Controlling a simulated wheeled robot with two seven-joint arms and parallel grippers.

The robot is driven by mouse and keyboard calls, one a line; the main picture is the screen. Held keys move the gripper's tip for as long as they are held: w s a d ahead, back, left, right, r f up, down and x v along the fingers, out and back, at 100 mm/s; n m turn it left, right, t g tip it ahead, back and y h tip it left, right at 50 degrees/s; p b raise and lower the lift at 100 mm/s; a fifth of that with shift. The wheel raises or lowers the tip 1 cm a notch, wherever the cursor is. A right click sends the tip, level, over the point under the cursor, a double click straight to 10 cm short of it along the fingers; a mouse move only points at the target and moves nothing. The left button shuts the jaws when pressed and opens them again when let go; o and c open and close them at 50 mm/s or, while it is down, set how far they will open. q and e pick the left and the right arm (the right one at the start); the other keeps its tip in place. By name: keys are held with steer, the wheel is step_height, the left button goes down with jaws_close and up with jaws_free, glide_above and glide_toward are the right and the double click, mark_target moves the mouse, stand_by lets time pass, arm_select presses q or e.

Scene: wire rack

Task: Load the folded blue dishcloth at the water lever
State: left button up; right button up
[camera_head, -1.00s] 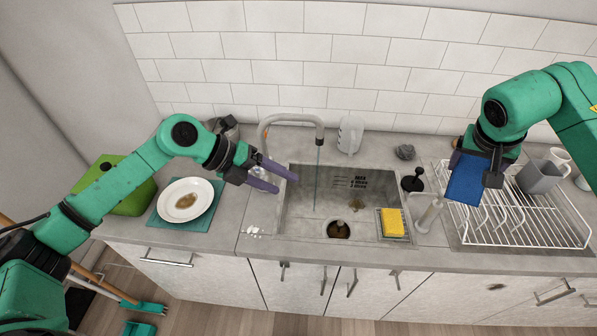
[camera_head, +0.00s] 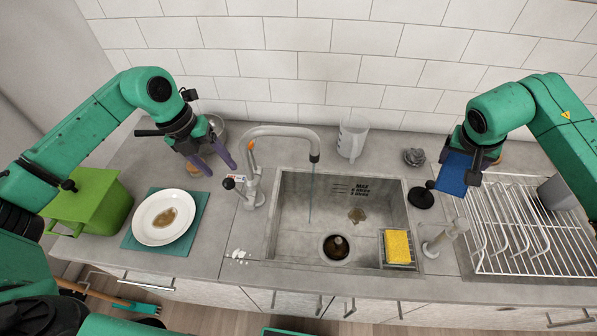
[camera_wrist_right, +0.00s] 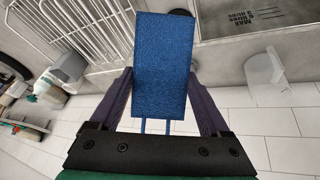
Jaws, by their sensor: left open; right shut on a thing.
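The folded blue dishcloth (camera_head: 454,172) hangs between the fingers of my right gripper (camera_head: 474,166), above the left edge of the dish rack. In the right wrist view the dishcloth (camera_wrist_right: 162,65) is a flat blue block between the two purple fingers. My left gripper (camera_head: 221,171) is open and empty, behind and left of the tap. The tap (camera_head: 287,131) arches over the sink, and a thin stream of water falls from its spout. A lever with a black knob (camera_head: 229,184) sticks out left from the tap's base, just below my left fingertips and apparently apart from them.
The sink (camera_head: 283,225) holds a yellow sponge (camera_head: 398,246) in a caddy. A plate (camera_head: 150,231) on a teal mat and a green bin (camera_head: 95,205) stand left. A jug (camera_head: 352,138), grey scourer (camera_head: 414,157) and black plunger (camera_head: 420,197) stand around the sink; the wire rack (camera_head: 480,262) is right.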

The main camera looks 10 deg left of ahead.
mark_target(226, 179)
arm_select(q)
steer(key=shift+s, duration=0.85)
arm_select(e)
steer(key=f, duration=0.2)
steer(key=s+f, duration=0.1)
steer(key=f, duration=0.1)
steer(key=s+f, duration=0.1)
steer(key=f, duration=0.1)
steer(key=shift+f, duration=0.2)
arm_select(q)
steer(key=f+b, duration=0.2)
steer(key=w+f+b, duration=0.1)
steer(key=shift+w+d+f, duration=0.1)
steer(key=shift+d+f, duration=0.25)
steer(key=shift+d, duration=0.05)
steer(key=b+x, duration=0.5)
steer(key=x, duration=0.3)
steer(key=shift+d+f, duration=0.1)
steer(key=shift+f, duration=0.1)
arm_select(e)
step_height(226, 179, down, 8)
steer(key=shift+w, duration=0.35)
arm_select(q)
steer(key=c, duration=0.3)
jaws_close()
arm_select(e)
steer(key=shift+s, duration=0.1)
